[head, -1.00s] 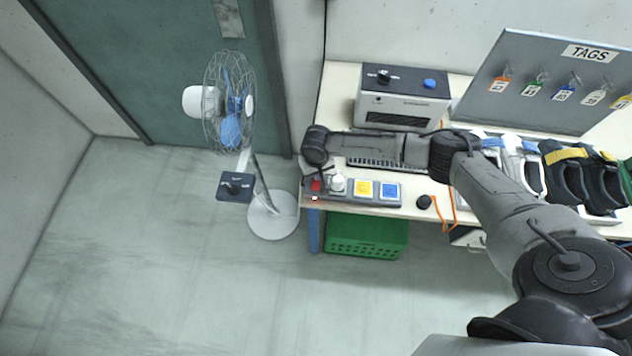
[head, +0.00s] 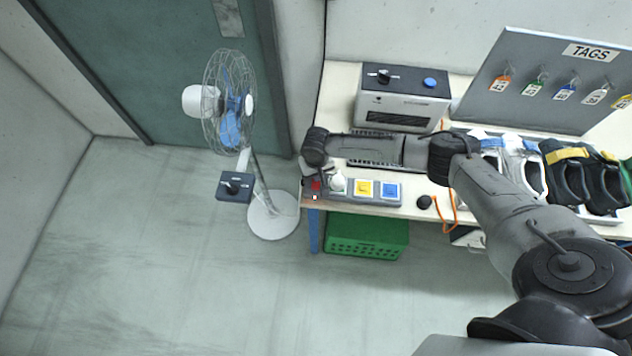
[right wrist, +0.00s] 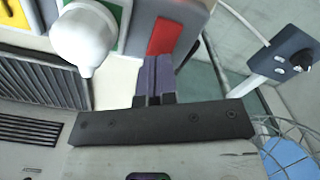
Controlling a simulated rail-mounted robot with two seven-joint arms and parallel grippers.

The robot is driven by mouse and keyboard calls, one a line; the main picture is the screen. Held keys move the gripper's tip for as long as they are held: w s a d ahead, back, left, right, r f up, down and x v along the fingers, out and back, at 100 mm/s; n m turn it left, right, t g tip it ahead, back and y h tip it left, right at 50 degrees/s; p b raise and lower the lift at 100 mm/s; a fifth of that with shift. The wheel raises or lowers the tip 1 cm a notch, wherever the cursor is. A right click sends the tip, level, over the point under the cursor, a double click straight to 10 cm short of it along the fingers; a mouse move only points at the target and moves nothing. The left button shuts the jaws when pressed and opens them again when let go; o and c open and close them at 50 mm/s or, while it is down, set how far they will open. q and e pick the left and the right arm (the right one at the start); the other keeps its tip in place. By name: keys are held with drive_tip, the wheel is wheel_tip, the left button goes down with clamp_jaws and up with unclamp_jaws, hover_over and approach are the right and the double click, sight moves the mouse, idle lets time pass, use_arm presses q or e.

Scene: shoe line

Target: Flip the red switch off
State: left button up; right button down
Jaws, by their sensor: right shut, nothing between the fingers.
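The red switch (head: 316,185) is at the left end of a grey power strip (head: 376,203) by the table's front left corner. A small pale indicator (head: 315,197) shows just in front of it. In the right wrist view the red switch (right wrist: 164,36) lies just beyond my fingertips. My right gripper (right wrist: 155,64) is shut and empty, its tips close to the switch's near end. I cannot tell whether they touch it. In the head view my right arm's end hides most of the gripper. My left gripper is not in view.
A grey machine (head: 402,98) stands behind. A fan (head: 229,105) with a dark control box (head: 234,187) stands left of the table. A green crate (head: 366,237) is below.

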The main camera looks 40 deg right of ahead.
drive_tip(key=shift+f, duration=0.45)
drive_tip(key=shift+f+b, duration=0.5)
drive_tip(key=shift+f, duration=0.2)
idle(0.4)
drive_tip(key=shift+r, duration=0.15)
drive_tip(key=shift+r+p, duration=0.95)
drive_tip(key=shift+p, duration=0.3)
wheel_tip(320, 180, up, 5)
drive_tip(key=p, duration=0.5)
drive_tip(key=shift+p, duration=0.4)
